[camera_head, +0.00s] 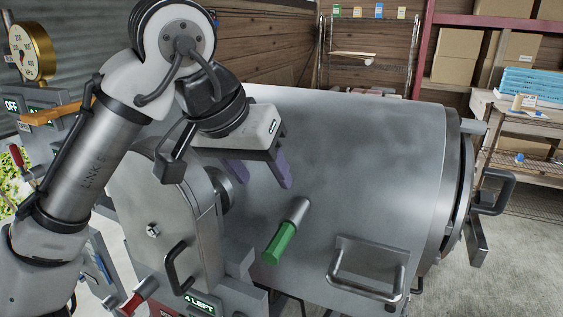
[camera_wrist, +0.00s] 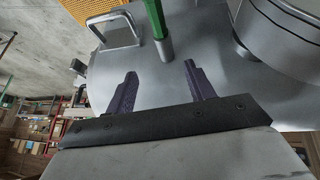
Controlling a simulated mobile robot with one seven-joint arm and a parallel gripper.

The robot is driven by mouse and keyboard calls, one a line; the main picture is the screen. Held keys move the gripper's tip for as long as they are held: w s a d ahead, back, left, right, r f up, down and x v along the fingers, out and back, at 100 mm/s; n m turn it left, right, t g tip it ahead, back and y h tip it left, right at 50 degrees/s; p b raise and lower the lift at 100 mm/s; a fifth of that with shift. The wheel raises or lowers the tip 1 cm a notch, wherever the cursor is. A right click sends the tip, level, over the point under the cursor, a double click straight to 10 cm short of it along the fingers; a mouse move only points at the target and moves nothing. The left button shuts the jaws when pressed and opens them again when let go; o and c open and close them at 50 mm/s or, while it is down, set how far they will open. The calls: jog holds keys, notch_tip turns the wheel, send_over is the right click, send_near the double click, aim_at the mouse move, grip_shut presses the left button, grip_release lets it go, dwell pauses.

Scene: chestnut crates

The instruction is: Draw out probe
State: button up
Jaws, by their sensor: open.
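The probe (camera_head: 280,243) has a green handle and sits in a short metal sleeve (camera_head: 298,210) on the side of a large grey metal drum (camera_head: 370,160). In the wrist view the green probe (camera_wrist: 155,18) shows at the top, above its sleeve (camera_wrist: 165,49), with its outer end cut off by the frame edge. My gripper (camera_head: 264,184) is open and empty, above and left of the probe in the head view. In the wrist view its two dark purple fingers (camera_wrist: 157,72) are spread apart, with the sleeve roughly between and beyond them. They appear clear of the probe.
A metal loop handle (camera_head: 370,275) stands out from the drum right of the probe. A grey housing (camera_head: 175,215) with a black handle is at its left. A pressure gauge (camera_head: 30,50) is at upper left. Shelves with boxes (camera_head: 470,55) stand behind.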

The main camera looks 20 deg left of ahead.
aim_at(279, 234)
jog(key=shift+g, duration=0.6)
jog(key=x, duration=0.4)
jog(key=s+p+x, duration=0.1)
jog(key=x, duration=0.9)
jog(key=shift+s+a+f, duration=0.15)
jog(key=shift+a+f, duration=0.05)
jog(key=shift+f, duration=0.1)
jog(key=shift+c, duration=0.4)
grip_shut()
jog(key=shift+s+p, duration=0.3)
jog(key=shift+s, duration=0.3)
jog(key=c, duration=0.6)
grip_release()
grip_shut()
